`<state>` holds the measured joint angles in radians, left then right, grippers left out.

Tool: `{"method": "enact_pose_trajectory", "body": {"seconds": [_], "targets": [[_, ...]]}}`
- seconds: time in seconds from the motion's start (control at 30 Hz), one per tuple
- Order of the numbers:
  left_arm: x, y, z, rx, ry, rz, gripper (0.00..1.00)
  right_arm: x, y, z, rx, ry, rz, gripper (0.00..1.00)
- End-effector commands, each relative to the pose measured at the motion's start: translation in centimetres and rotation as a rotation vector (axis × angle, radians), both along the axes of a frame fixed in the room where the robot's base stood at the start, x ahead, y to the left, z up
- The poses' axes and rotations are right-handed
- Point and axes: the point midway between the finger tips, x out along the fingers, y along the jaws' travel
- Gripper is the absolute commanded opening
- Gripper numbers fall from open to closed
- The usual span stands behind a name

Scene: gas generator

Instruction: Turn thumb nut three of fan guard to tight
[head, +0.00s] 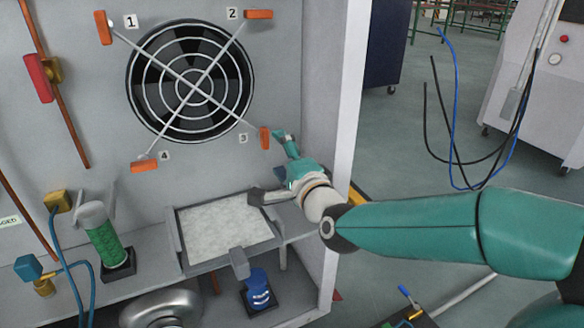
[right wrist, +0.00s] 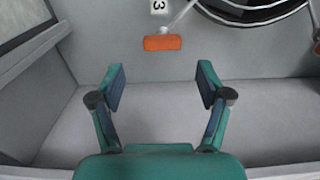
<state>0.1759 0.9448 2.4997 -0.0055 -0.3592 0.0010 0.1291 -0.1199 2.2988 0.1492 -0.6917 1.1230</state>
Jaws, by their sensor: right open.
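The fan guard (head: 190,85) is a round wire grille over a dark fan on the grey panel. Thumb nut three (head: 265,138) is an orange bar at its lower right, next to label 3, standing nearly upright in the head view. In the right wrist view the same nut (right wrist: 162,43) lies crosswise, ahead of the fingertips and between their lines. My right gripper (head: 270,168) is open and empty, right of and below the nut; both fingers show in the right wrist view (right wrist: 160,76), apart from the nut. My left gripper is out of view.
Orange nuts one (head: 103,28), two (head: 258,14) and four (head: 144,167) sit at the other guard corners. Below are a framed white filter (head: 178,240), a green cylinder (head: 104,238) and a blue part (head: 258,290). A side wall (head: 345,110) stands close right of my gripper.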

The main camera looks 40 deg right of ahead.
Motion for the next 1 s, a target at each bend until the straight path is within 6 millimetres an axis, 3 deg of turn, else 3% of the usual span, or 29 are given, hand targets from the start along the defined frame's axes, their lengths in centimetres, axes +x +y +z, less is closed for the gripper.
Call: {"method": "enact_pose_trajectory", "body": {"seconds": [0.1,0.33,1.0], "targets": [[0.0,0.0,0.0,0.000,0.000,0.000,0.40,-2.4,0.6,0.1,0.000,-0.003,0.000,0.77],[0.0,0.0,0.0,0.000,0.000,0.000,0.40,-5.1,1.2,-0.1,0.001,0.000,0.000,0.77],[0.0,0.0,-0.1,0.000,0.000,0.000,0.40,-5.5,1.3,-0.1,0.001,0.002,0.000,0.77]]}}
